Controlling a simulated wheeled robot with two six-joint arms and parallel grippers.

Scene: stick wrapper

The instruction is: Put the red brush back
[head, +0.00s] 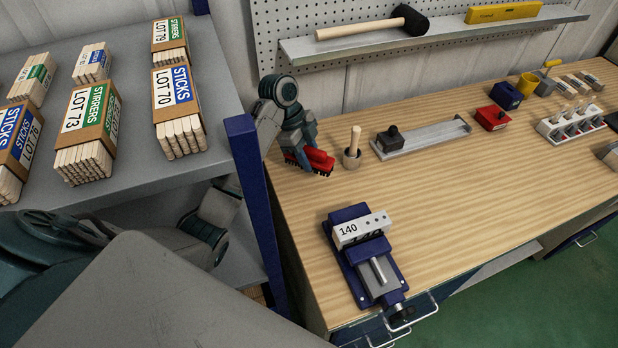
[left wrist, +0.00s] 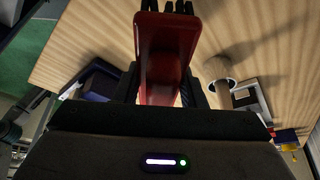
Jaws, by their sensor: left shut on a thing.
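The red brush (head: 318,158) is at the left end of the wooden bench, with its dark bristles toward the bench top. My left gripper (head: 302,150) is shut on it. In the left wrist view the red brush (left wrist: 165,50) stands between the fingers, with dark bristles at the top edge. I cannot tell whether the bristles touch the bench. My right gripper is in neither view.
A wooden post in a round holder (head: 352,158) stands just right of the brush. A metal tray with a dark block (head: 420,138) lies beyond it. A blue vise (head: 370,265) marked 140 is nearer. A shelf with stick bundles (head: 88,125) is left. The bench middle is clear.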

